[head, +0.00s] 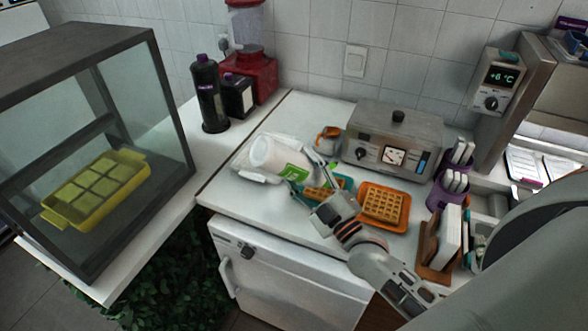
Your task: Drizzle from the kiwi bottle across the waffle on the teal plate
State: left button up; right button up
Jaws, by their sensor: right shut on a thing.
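A white bottle with a green label (281,158), which looks like the kiwi bottle, is strongly tilted, its round base toward the upper left. My right gripper (307,172) reaches in from the lower right and is shut on it. The teal plate (346,184) lies beside and partly behind the gripper. The waffle (323,192) on it is partly hidden by my gripper. The bottle's tip is hidden, and I cannot tell whether sauce comes out. My left gripper is not in view.
An orange plate (402,226) with another waffle lies just right of the teal one. Purple cups (440,196) and a wooden holder (430,250) stand right. The counter's front left is clear.

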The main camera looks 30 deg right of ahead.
jog(key=shift+w+d, duration=2.3)
jog(key=shift+d, duration=0.2)
jog(key=shift+s+a+r, duration=0.1)
jog(key=shift+s+a, duration=0.1)
jog(key=shift+a, duration=0.5)
jog(key=shift+s+a+r, duration=0.1)
jog(key=shift+s+a, duration=0.1)
jog(key=shift+a, duration=0.45)
jog(key=shift+s+a+r, duration=0.1)
jog(key=shift+s+a, duration=0.1)
jog(key=shift+a, duration=0.5)
jog(key=shift+s+a+f, duration=0.1)
jog(key=shift+s+a, duration=0.15)
jog(key=shift+s, duration=0.4)
jog(key=shift+s+a+r, duration=0.1)
jog(key=shift+s+a, duration=0.2)
jog(key=shift+s, duration=0.4)
jog(key=shift+s+a+f, duration=0.1)
jog(key=shift+s+a, duration=0.15)
jog(key=shift+s, duration=0.4)
jog(key=shift+o, duration=0.5)
